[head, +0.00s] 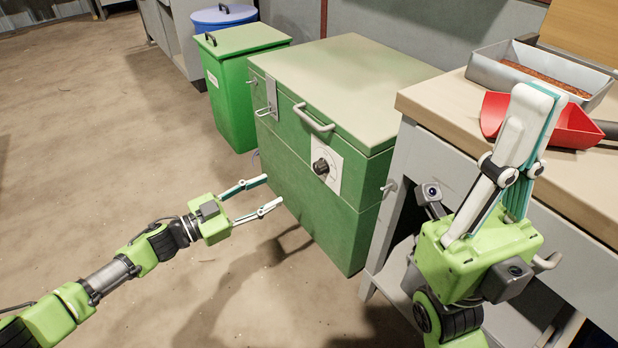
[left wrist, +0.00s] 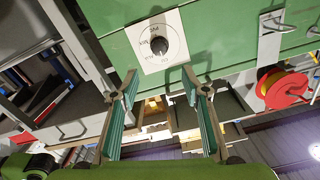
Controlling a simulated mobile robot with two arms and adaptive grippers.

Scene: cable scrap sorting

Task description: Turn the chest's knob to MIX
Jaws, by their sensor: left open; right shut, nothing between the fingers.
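The green chest (head: 290,185) stands closed in the middle of the head view, with a handle on its lid. On its front is a dark round knob (head: 320,166) on a white plate (head: 335,172). My right gripper (head: 541,98) is shut and empty, raised by the workbench.
A workbench (head: 440,105) stands close right of the chest, bearing a red scoop (head: 575,128) and a metal tray (head: 490,69). Green (head: 232,95) and blue (head: 222,17) bins stand behind left. A latch (head: 271,97) is left of the knob. Floor at left is clear.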

